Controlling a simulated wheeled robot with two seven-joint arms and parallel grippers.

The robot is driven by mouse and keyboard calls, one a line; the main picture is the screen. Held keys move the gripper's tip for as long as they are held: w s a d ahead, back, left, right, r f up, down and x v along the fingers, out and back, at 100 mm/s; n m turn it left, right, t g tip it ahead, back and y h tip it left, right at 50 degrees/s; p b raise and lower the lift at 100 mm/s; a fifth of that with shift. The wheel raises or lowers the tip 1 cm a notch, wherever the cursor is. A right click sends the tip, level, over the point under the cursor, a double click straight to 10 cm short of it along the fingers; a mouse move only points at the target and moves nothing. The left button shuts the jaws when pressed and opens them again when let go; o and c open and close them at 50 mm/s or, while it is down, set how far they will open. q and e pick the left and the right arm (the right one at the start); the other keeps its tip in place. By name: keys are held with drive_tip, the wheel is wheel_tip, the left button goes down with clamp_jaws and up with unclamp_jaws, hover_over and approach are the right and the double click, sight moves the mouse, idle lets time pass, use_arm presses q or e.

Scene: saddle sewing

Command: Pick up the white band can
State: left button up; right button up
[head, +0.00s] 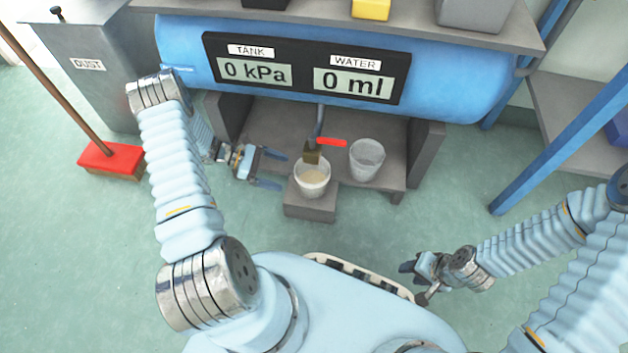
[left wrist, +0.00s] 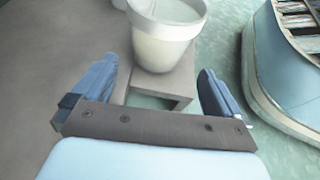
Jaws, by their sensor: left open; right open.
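I cannot clearly make out which one has a white band. My left gripper (head: 280,171) is open just left of the can on the block, its fingers pointing at it. In the left wrist view a white can (left wrist: 164,45) with a wide rim is ahead of the open fingers (left wrist: 157,74), with nothing between them. My right gripper (head: 413,283) is open and low at the right, away from both cans.
A blue tank (head: 450,85) with a display panel hangs above the cans. A tap with a red handle (head: 331,142) reaches down close over the can on the block (head: 310,209). Grey uprights flank the shelf. A dust bin (head: 85,85) and red broom (head: 110,158) stand left.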

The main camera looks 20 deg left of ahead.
sight(312, 178)
use_arm(q)
drive_tip(key=b+x, duration=0.1)
drive_tip(key=x, duration=0.5)
drive_tip(key=shift+f, duration=0.15)
drive_tip(key=c, duration=0.8)
